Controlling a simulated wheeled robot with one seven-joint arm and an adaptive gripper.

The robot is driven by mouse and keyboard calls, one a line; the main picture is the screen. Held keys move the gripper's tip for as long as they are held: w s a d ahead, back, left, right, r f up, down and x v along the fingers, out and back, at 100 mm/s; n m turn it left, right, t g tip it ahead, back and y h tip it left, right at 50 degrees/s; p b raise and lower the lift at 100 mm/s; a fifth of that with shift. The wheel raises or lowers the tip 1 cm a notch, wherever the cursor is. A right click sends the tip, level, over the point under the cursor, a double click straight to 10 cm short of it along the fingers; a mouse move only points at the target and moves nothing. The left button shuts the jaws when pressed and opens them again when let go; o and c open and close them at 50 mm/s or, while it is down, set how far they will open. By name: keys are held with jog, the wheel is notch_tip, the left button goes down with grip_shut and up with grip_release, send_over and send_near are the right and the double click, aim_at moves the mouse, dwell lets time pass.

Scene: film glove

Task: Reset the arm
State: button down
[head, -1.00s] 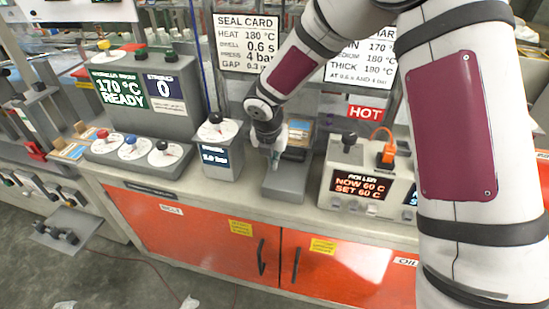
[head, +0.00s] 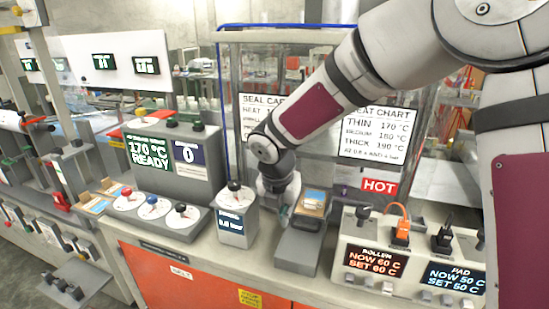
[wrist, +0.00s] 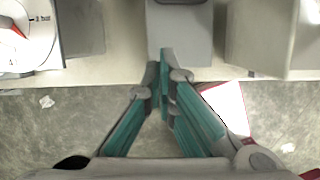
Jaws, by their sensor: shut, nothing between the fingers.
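My arm reaches in from the right in the head view. My gripper (head: 285,213) is low over the counter, beside the grey block (head: 296,250) that carries a small wooden board (head: 314,203). In the head view the wrist mostly hides the fingers. In the wrist view the teal fingers of my gripper (wrist: 164,62) come together at the tips, with nothing between them. They point toward the grey block (wrist: 180,35) at the top.
A pressure box (head: 236,222) with a knob stands left of the gripper. The heater console (head: 160,160) reads 170 °C READY. The roller box (head: 375,262), with an orange plug (head: 400,238) and HOT sign (head: 379,187), stands right. Charts hang behind.

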jog(key=s+d+r+m+h, duration=0.1)
jog(key=s+d+r+m, duration=1.2)
jog(key=m, duration=0.3)
jog(key=s+d+r+m+t+y, duration=0.1)
jog(key=s+d+r+m+y, duration=0.1)
jog(key=s+m, duration=1.2)
jog(key=shift+s+d+r+m+t, duration=0.15)
jog(key=shift+s+d+m+t, duration=0.3)
jog(key=shift+m, duration=0.35)
